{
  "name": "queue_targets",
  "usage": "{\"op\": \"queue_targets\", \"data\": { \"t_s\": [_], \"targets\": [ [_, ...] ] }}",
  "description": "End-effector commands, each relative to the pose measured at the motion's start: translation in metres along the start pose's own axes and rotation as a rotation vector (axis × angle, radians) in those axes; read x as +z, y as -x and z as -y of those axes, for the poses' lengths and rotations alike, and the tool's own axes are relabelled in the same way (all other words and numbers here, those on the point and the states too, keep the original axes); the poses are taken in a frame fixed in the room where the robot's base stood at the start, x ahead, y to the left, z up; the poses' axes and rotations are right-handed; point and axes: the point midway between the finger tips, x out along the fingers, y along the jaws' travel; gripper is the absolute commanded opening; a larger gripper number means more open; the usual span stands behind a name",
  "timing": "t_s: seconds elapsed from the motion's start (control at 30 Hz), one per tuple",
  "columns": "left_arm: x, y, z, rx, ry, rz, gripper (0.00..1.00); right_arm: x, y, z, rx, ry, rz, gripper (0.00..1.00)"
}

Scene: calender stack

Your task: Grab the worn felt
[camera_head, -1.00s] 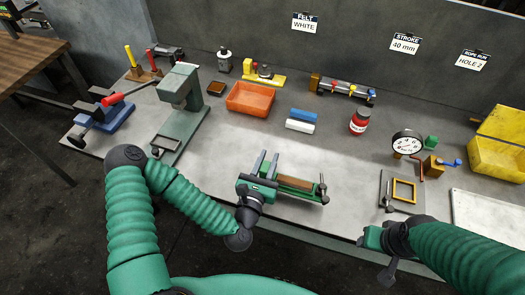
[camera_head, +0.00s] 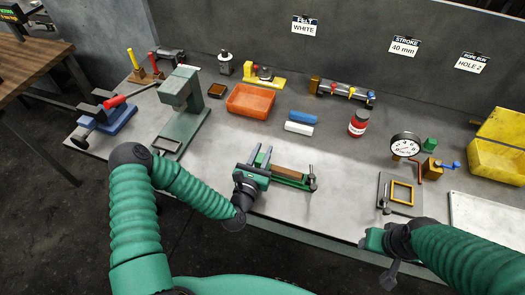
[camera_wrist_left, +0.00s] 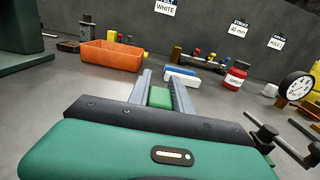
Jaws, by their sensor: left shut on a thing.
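My left gripper (camera_head: 260,158) is over the front middle of the bench, its two grey fingers pointing away from me. In the left wrist view a green block (camera_wrist_left: 160,97) is between the fingers, and the jaws are shut on it. Just right of the gripper is a green holder (camera_head: 296,183) with a brown strip (camera_head: 291,173) along its top and a clamp rod at its right end. I cannot tell whether the brown strip is the worn felt, or whether the green block is part of the holder. My right gripper (camera_head: 372,239) is at the front edge; its jaw opening is unclear.
A blue block (camera_head: 303,116) and a white block (camera_head: 299,128) lie behind. An orange bin (camera_head: 250,100), a red jar (camera_head: 358,123), a dial gauge (camera_head: 404,145) and a yellow frame (camera_head: 401,193) stand around. A green press (camera_head: 182,110) stands left. A card reads FELT WHITE (camera_head: 304,26).

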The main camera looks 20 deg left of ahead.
Motion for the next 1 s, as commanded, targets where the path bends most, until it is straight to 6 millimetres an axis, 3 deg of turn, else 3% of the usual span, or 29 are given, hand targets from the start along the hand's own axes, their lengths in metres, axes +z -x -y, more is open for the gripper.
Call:
{"op": "queue_targets", "data": {
  "t_s": [0.17, 0.2, 0.37, 0.73, 0.87, 1.0],
  "targets": [
    [-0.001, 0.000, -0.001, 0.000, 0.003, 0.003, 0.00, 0.001, -0.002, 0.000, 0.000, 0.000, 0.000, 0.48],
    [-0.002, 0.000, -0.001, 0.000, 0.002, 0.000, 0.28, 0.001, -0.002, 0.000, 0.000, 0.000, 0.000, 0.48],
    [-0.001, 0.000, -0.001, 0.000, 0.001, 0.000, 0.47, 0.000, -0.001, 0.000, 0.000, 0.000, 0.000, 0.48],
    [-0.001, 0.006, -0.001, 0.000, 0.002, -0.002, 0.47, 0.000, -0.001, 0.000, 0.000, 0.000, 0.000, 0.48],
    [-0.002, 0.032, -0.002, 0.001, 0.005, -0.003, 0.47, 0.001, -0.005, 0.000, 0.000, 0.000, 0.000, 0.48],
    [-0.003, 0.070, -0.001, 0.001, 0.005, -0.004, 0.47, 0.003, -0.011, 0.000, 0.000, 0.000, 0.000, 0.48]
  ]
}}
